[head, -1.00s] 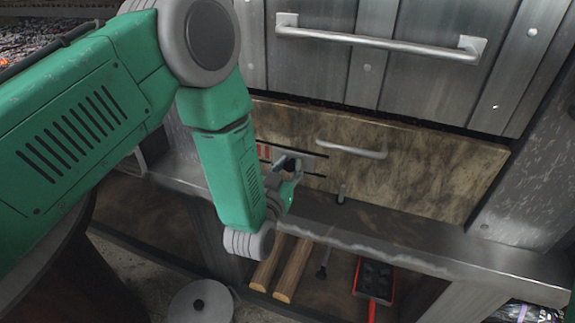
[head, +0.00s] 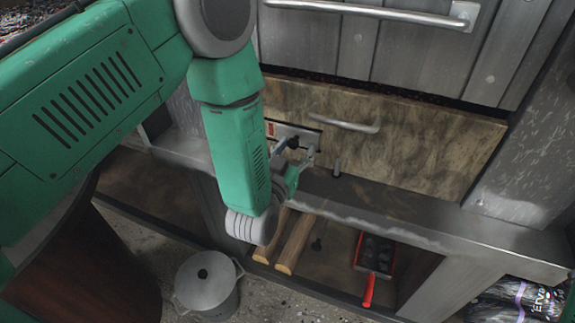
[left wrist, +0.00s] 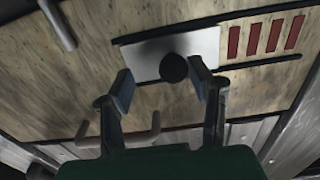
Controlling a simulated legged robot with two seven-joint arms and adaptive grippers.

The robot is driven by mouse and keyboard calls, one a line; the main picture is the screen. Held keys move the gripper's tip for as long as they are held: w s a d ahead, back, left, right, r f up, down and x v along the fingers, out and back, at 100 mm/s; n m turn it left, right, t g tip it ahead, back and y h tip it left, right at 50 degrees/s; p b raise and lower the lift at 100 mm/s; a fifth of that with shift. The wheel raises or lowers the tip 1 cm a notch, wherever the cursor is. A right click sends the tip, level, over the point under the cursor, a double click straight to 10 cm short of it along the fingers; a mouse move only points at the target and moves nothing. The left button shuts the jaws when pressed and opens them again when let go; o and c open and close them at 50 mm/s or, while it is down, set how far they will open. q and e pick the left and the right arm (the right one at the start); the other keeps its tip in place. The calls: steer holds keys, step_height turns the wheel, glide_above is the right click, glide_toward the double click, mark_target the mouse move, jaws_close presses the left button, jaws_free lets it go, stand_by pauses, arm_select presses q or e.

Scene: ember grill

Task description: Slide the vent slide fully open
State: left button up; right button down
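The vent slide is a silver plate with a round black knob, set in a dark slot in the tan stone-like panel. In the left wrist view the plate (left wrist: 150,55) and its knob (left wrist: 174,68) show clearly, with several red bars (left wrist: 265,36) uncovered to the right of the plate. My left gripper (left wrist: 163,82) is open, one finger on each side of the knob, with clear gaps to it. In the head view my left gripper (head: 298,156) is at the plate (head: 308,135), and my arm hides part of the slot. My right gripper is not in view.
A bar handle (head: 343,125) is on the same panel, right of the slide. A short metal peg (head: 337,167) stands on the ledge (head: 400,215) below. Under it lie wood pieces (head: 295,243) and a red-handled pan (head: 373,262). A lidded pot (head: 207,285) stands on the floor.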

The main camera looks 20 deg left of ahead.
arm_select(q)
steer(key=s, duration=1)
steer(key=s+a+f+g, duration=0.3)
steer(key=s+f+g, duration=0.2)
steer(key=f, duration=0.3)
steer(key=s+a+f+g, duration=0.3)
steer(key=s+f+g, duration=0.1)
steer(key=f, duration=0.3)
steer(key=s+a+f+g, duration=0.2)
steer(key=s+a+g, duration=0.1)
steer(key=s, duration=0.4)
steer(key=s+a+f+g, duration=0.3)
steer(key=s+g, duration=0.2)
steer(key=s, duration=0.3)
steer(key=shift+s+a+y, duration=0.25)
steer(key=shift+s+y, duration=0.05)
